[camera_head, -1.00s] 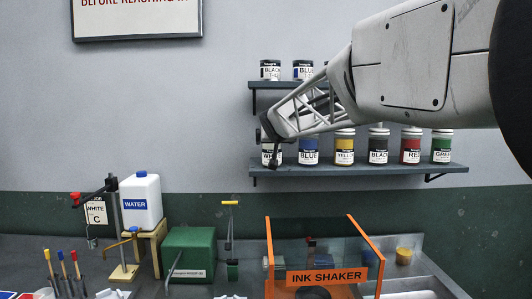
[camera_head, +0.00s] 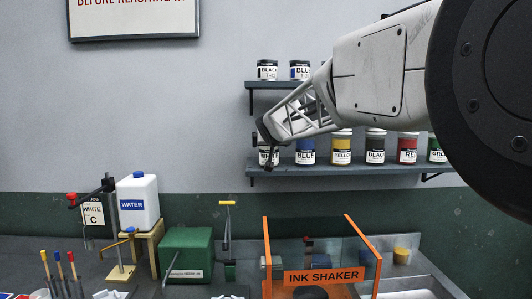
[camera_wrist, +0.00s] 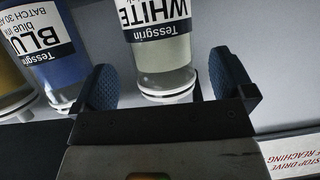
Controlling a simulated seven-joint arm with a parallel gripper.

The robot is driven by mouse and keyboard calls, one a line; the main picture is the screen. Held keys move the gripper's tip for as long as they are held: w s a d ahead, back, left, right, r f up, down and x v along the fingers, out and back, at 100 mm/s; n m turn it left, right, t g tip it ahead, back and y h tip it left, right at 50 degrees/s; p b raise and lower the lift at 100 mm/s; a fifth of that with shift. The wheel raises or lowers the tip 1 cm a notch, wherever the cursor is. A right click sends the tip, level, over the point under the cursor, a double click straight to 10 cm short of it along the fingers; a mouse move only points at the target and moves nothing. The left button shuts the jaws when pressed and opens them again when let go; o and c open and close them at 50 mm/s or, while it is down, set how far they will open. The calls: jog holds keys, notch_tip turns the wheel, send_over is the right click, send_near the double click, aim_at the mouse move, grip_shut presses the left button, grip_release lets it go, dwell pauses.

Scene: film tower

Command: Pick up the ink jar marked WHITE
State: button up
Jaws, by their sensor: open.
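The WHITE ink jar (camera_head: 268,158) stands at the left end of the lower wall shelf (camera_head: 350,168), partly hidden by my gripper in the head view. In the wrist view the WHITE jar (camera_wrist: 163,50) appears upside down, its pale body lying between my two blue finger pads. My gripper (camera_wrist: 155,85) is open, with one finger on each side of the jar. A gap shows between the jar and each pad. The left pad is close to the BLUE jar (camera_wrist: 45,50). In the head view my gripper (camera_head: 270,145) is at the WHITE jar.
The BLUE jar (camera_head: 306,151) stands just right of the WHITE one, then the yellow jar (camera_head: 341,147) and several more. An upper shelf (camera_head: 285,84) holds small jars above. An orange ink shaker (camera_head: 322,276) stands on the bench below.

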jog(key=shift+x, duration=1.95)
jog(key=shift+c, duration=0.3)
jog(key=shift+r, duration=0.1)
jog(key=c, duration=1.1)
jog(key=shift+r, duration=0.1)
jog(key=shift+r, duration=1.75)
jog(key=s, duration=0.5)
jog(key=s+d, duration=0.1)
jog(key=s, duration=0.4)
jog(key=s+d+r, duration=0.1)
jog(key=s, duration=0.5)
jog(key=shift+r, duration=0.1)
jog(key=shift+d, duration=0.1)
